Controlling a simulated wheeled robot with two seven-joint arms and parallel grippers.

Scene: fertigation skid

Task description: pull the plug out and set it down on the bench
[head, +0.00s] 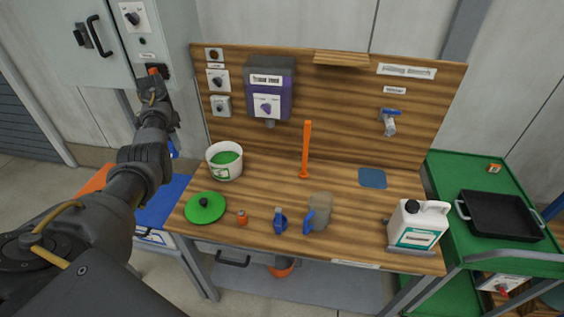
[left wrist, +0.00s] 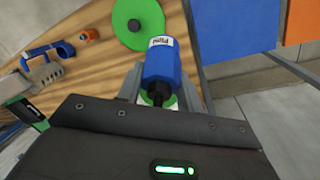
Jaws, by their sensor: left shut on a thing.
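The blue plug (left wrist: 170,63) with a white label fills the middle of the left wrist view. My left gripper (left wrist: 160,88) is shut on it, with a grey finger on either side. In the head view only a small blue part of the plug (head: 173,150) shows below my arm, and most of the gripper is hidden behind the arm. The plug is in the air near the left end of the wooden bench (head: 270,178). A dark socket (head: 163,71) on the grey cabinet is partly covered by my arm. My right gripper is not in view.
On the bench are a green lid (head: 206,209), a white tub (head: 224,161), a small orange piece (head: 242,217), a blue-handled jug (head: 319,212) and a white canister (head: 417,226). An orange upright (head: 306,150) stands mid-bench. Bare wood shows right of it.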

